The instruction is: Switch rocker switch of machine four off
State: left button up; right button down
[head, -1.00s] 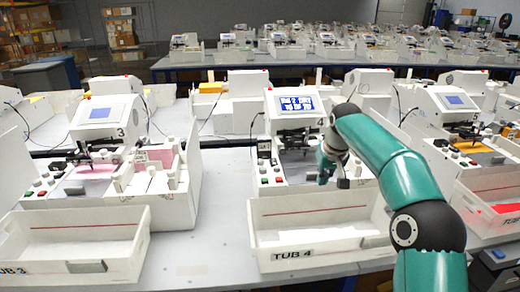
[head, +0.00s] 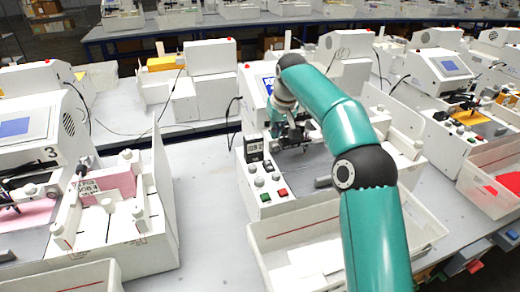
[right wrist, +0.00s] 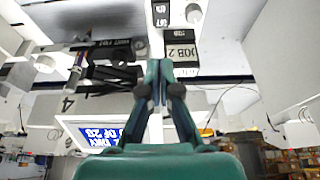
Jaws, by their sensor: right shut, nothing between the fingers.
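Machine four (head: 258,96) stands in the middle of the head view, white, its screen partly hidden behind my right arm. Its front panel has pale knobs (head: 259,181), a green button (head: 265,197), a red button (head: 282,193) and a black-and-white block (head: 253,148). I cannot make out which part is the rocker switch. My right gripper (head: 291,135) is over the machine's working area, right of that block. In the right wrist view the gripper (right wrist: 159,68) is shut and empty, with the lit screen (right wrist: 92,132) and a JOB 2 label (right wrist: 181,48) beyond it.
The white tub (head: 262,245) stands in front of machine four, partly behind my arm. Machine three (head: 70,125) is at the left and another machine (head: 440,65) at the right. The grey table (head: 205,190) is bare between machines three and four.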

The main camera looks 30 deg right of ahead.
jog(key=shift+w+a+r, duration=0.1)
jog(key=shift+w+a, duration=0.15)
jog(key=shift+w, duration=0.1)
jog(key=p, duration=0.3)
send_near(267, 162)
jog(key=x, duration=0.7)
